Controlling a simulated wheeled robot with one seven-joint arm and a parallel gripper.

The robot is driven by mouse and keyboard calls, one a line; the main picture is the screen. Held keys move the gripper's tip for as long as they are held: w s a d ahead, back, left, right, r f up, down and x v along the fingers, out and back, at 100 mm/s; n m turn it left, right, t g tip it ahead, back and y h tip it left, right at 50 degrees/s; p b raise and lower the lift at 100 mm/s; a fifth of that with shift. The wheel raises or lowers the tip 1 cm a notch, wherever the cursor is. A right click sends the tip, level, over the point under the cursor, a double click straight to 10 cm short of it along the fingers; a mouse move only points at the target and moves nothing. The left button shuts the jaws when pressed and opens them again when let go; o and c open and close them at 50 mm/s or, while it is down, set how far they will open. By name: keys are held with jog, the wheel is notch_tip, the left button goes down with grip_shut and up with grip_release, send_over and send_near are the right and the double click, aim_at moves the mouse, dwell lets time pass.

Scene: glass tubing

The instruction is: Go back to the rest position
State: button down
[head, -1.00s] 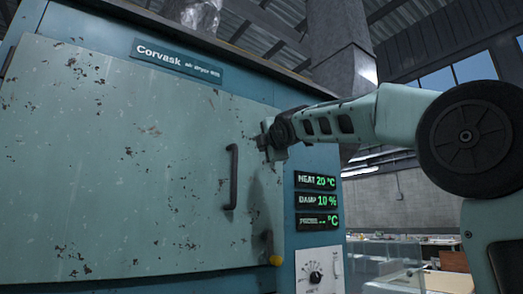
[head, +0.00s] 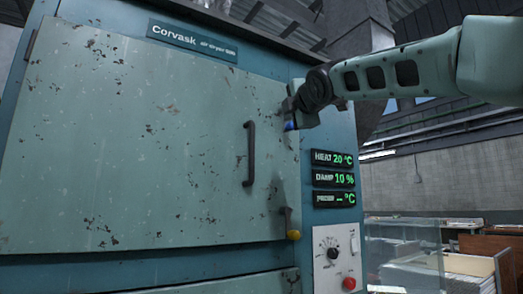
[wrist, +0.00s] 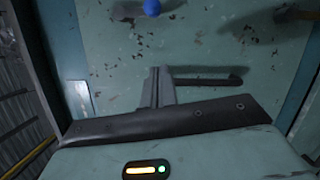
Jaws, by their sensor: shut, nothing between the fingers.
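My gripper (head: 294,108) is raised in front of the upper right of the dryer door, left of the arm's dark wrist joint. In the wrist view its fingers (wrist: 157,85) are together and empty, with the door surface beyond them. The door (head: 110,150) is pale green, worn, and looks closed. Its dark vertical handle (head: 250,153) stands free below and left of the gripper. It seems to show as a dark bar in the wrist view (wrist: 207,82). I cannot tell whether the gripper touches the door.
Green displays (head: 333,179) and a white panel (head: 338,257) with a dial and red button are right of the door. A glass case (head: 403,252) and a tray of papers stand farther right.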

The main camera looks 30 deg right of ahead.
jog(key=a+f+m+g+y, duration=0.1)
jog(key=a+f+g+y, duration=0.15)
jog(key=a+f, duration=0.65)
jog(key=a+f+m+g+y, duration=0.2)
jog(key=a+f+g, duration=0.15)
jog(key=f, duration=0.85)
jog(key=a+f+m+g+y, duration=0.1)
jog(key=a+f+g+y, duration=0.1)
jog(key=a+f, duration=0.75)
jog(key=s+a+f+m+g+p, duration=0.1)
jog(key=s+a+f+m+g, duration=0.15)
jog(key=s+f, duration=0.65)
jog(key=s+a+f+m+g, duration=0.1)
jog(key=s+a+f+g, duration=0.2)
jog(key=s+f, duration=0.5)
jog(key=s+d+f+m+g+h, duration=0.1)
jog(key=s+f+g, duration=0.3)
jog(key=s+f, duration=0.7)
jog(key=shift+s+d+f+m, duration=0.2)
jog(key=shift+s+d+m, duration=0.25)
jog(key=shift+s+m, duration=0.35)
jog(key=shift+s+g+h, duration=0.1)
jog(key=shift+g+h, duration=0.15)
